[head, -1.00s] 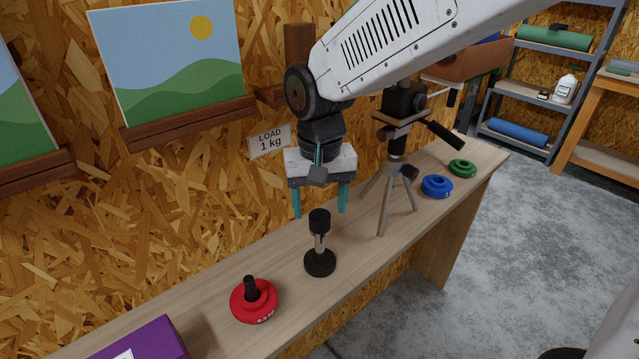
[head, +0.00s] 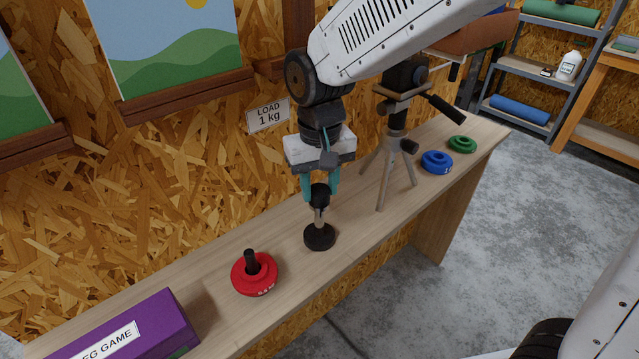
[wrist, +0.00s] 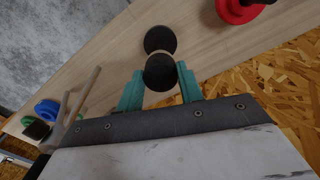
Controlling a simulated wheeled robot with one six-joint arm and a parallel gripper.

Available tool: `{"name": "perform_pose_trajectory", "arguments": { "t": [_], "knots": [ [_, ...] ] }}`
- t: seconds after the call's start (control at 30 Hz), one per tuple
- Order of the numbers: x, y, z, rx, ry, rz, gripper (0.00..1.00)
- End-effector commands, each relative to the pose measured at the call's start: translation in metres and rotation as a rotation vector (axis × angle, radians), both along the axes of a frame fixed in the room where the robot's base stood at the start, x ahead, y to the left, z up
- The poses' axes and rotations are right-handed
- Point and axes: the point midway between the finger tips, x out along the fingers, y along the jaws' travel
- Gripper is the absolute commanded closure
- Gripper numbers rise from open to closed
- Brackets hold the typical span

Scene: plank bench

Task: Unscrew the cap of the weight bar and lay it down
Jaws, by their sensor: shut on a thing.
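The weight bar (head: 319,237) stands upright on the bench, with a round black base and a pale metal rod. Its black cap (head: 320,190) is at the top of the rod. In the wrist view the cap (wrist: 160,71) shows as a dark disc between the teal fingers, with the base (wrist: 160,40) beyond it. My gripper (head: 320,188) points down from above and is shut on the cap. The fingers hide part of the cap's sides. I cannot tell whether the cap's thread is loose.
A red weight disc (head: 254,277) with a black post stands left of the bar. A purple box (head: 135,330) lies at the near left. A tripod (head: 388,165) stands close on the right, with blue (head: 436,163) and green (head: 461,144) discs beyond. Bare plank (head: 285,235) lies between the red disc and bar.

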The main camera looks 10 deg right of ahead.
Motion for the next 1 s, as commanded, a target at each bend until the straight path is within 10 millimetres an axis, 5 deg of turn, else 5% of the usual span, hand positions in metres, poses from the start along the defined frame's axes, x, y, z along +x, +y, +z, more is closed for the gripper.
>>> {"name": "perform_pose_trajectory", "arguments": {
  "t": [1.0],
  "knots": [
    [0.0004, -0.0010, -0.0001, 0.000, 0.000, 0.389, 0.90]
  ]
}}
